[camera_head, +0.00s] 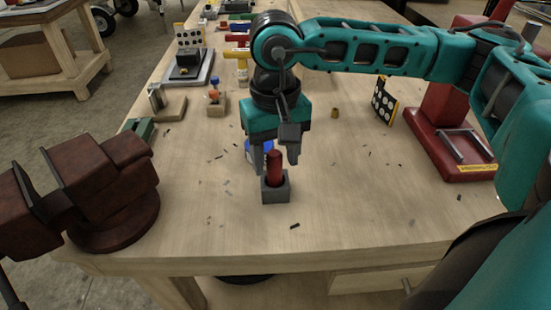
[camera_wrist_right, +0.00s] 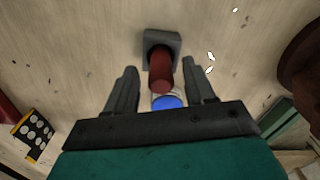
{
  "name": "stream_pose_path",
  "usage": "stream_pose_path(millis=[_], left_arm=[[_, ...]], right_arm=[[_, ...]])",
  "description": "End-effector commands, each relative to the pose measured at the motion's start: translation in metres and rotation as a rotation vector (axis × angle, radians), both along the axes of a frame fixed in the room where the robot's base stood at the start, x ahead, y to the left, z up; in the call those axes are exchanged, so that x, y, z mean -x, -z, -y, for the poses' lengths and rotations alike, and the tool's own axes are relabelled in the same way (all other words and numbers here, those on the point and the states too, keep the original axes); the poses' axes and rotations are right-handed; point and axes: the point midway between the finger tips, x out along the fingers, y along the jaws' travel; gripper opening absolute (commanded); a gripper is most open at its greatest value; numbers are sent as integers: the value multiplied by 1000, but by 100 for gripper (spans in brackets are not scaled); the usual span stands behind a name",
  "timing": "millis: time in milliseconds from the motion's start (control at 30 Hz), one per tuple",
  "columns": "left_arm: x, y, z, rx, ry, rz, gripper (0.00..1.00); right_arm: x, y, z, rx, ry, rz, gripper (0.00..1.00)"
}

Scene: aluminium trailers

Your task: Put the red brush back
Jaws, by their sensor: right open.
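The red brush (camera_head: 274,168) shows as a red cylinder standing about upright in a small grey square holder (camera_head: 276,192) near the front middle of the workbench. Its lower end is hidden inside the holder. My right gripper (camera_head: 277,163) points down, with its fingers apart around the upper part of the brush. In the right wrist view, the brush (camera_wrist_right: 161,72) and the holder (camera_wrist_right: 161,39) show between the open fingers (camera_wrist_right: 159,68), with a gap on each side. My left gripper is not in view.
A rusty vise (camera_head: 115,190) is at the left. A red-based stand (camera_head: 453,150) and dotted board (camera_head: 383,101) are at the right. The front bench is mostly clear.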

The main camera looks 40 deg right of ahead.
Motion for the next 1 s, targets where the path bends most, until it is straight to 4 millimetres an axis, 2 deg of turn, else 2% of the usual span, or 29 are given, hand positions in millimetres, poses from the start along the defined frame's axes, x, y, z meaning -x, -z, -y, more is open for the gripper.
stream_pose_path(millis=[200,433,633,1000], left_arm=[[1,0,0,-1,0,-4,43],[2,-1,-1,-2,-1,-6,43],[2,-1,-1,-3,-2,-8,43],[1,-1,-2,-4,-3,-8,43]], right_arm=[[-1,-50,-1,-2,-2,5,54],[-1,-91,-1,-1,-1,3,54],[0,-104,-1,-1,-1,1,54],[0,-105,0,0,-1,0,54]])
